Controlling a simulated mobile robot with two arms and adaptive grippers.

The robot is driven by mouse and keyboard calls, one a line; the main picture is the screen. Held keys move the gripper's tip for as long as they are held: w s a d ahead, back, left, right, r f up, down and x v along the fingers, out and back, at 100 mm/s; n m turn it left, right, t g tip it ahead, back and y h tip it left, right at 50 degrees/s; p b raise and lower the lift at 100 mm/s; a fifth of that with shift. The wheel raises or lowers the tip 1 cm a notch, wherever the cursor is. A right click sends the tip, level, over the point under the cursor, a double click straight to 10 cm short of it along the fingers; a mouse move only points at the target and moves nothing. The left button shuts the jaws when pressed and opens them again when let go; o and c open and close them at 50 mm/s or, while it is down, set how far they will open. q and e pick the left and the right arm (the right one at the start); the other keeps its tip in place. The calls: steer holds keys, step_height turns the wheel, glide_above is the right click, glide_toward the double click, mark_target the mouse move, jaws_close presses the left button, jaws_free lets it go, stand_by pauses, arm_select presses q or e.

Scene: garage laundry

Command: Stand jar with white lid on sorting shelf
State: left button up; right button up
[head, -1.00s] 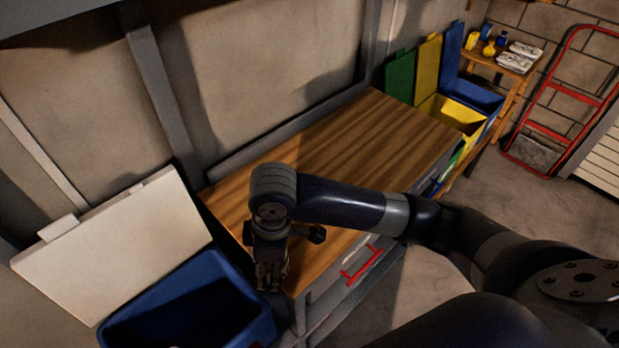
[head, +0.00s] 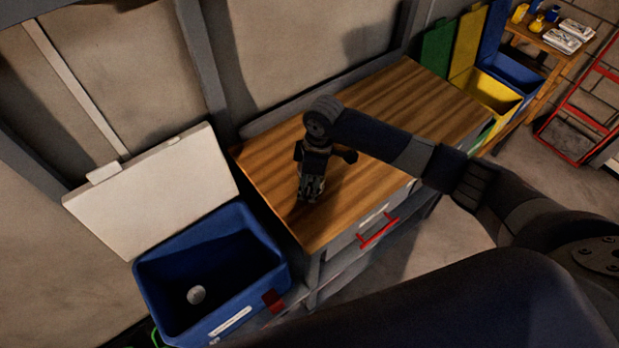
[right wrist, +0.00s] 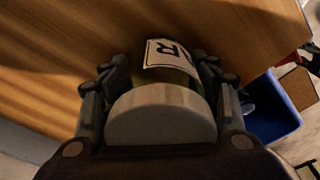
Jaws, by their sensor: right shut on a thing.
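The jar with the white lid (right wrist: 160,118) is between the fingers of my right gripper (head: 311,190) in the right wrist view. Its pale lid faces the camera, and a dark glass body with a white lettered label shows beyond it. My right gripper is shut on the jar, over the near left part of the wooden top of the sorting shelf (head: 400,110). In the head view the gripper hides most or all of the jar. I cannot tell whether the jar touches the wood. My left gripper is not in view.
An open blue bin (head: 265,245) with a small pale round thing (head: 196,294) inside stands left of the shelf. A red drawer handle (head: 378,232) juts from the shelf front. Yellow (head: 492,94) and other coloured bins stand beyond. Much of the wooden top is bare.

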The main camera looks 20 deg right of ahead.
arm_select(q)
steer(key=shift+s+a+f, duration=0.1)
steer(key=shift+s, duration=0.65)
arm_select(e)
steer(key=shift+f, duration=0.15)
steer(key=o, duration=1.1)
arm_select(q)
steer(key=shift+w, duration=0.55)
arm_select(e)
steer(key=shift+o, duration=0.2)
arm_select(q)
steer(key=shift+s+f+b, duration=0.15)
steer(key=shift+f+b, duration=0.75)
steer(key=shift+b, duration=0.1)
arm_select(e)
steer(key=r, duration=0.4)
steer(key=d+r, duration=0.1)
steer(key=r, duration=0.7)
steer(key=shift+s+d, duration=0.15)
steer(key=shift+s, duration=0.2)
